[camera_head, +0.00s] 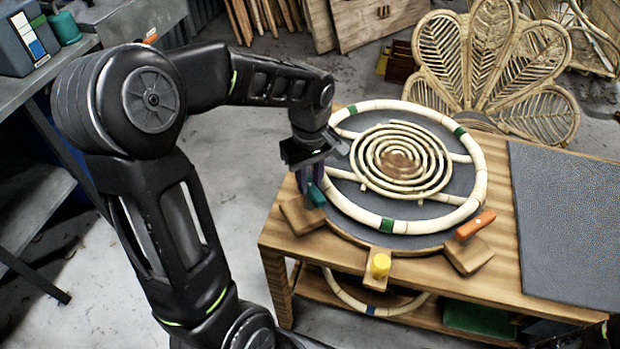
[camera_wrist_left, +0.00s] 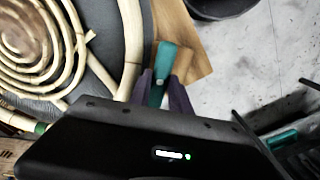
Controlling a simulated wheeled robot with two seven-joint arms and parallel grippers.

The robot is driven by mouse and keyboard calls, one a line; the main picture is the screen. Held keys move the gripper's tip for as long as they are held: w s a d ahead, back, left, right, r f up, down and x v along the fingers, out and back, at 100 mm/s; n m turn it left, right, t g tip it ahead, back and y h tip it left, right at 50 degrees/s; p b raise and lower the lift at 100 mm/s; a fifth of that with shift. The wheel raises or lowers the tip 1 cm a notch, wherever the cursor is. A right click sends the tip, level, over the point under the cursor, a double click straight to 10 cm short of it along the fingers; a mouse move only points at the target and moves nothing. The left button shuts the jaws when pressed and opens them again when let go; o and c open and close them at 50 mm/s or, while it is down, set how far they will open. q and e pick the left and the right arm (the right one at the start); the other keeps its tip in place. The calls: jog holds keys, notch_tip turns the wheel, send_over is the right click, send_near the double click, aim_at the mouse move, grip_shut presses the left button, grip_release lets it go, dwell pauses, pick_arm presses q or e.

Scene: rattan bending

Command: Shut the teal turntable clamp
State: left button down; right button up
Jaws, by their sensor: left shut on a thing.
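The teal turntable clamp (camera_head: 316,196) sits on a wooden block (camera_head: 300,216) at the left edge of the round turntable (camera_head: 345,232). My left gripper (camera_head: 311,188) reaches down over it and is shut on it. In the left wrist view, the teal clamp (camera_wrist_left: 162,68) shows between the two dark fingers (camera_wrist_left: 161,88), beside the pale rattan ring (camera_wrist_left: 131,45). The clamp's far end points away from the gripper along the block; whether it presses on the ring I cannot tell. My right gripper is not in view.
An orange clamp (camera_head: 475,224) sits on a block at the turntable's right, and a yellow knob (camera_head: 381,264) at its front. A rattan spiral (camera_head: 400,158) lies inside the ring. A dark mat (camera_head: 570,220) covers the table's right. A rattan chair back (camera_head: 490,65) stands behind.

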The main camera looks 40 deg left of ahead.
pick_arm(q)
jog(key=shift+m, duration=0.3)
jog(key=m, duration=0.8)
jog(key=shift+m, duration=0.4)
jog(key=m, duration=0.4)
jog(key=shift+m, duration=2.3)
jog(key=c, duration=1.2)
grip_release()
jog(key=shift+r, duration=0.15)
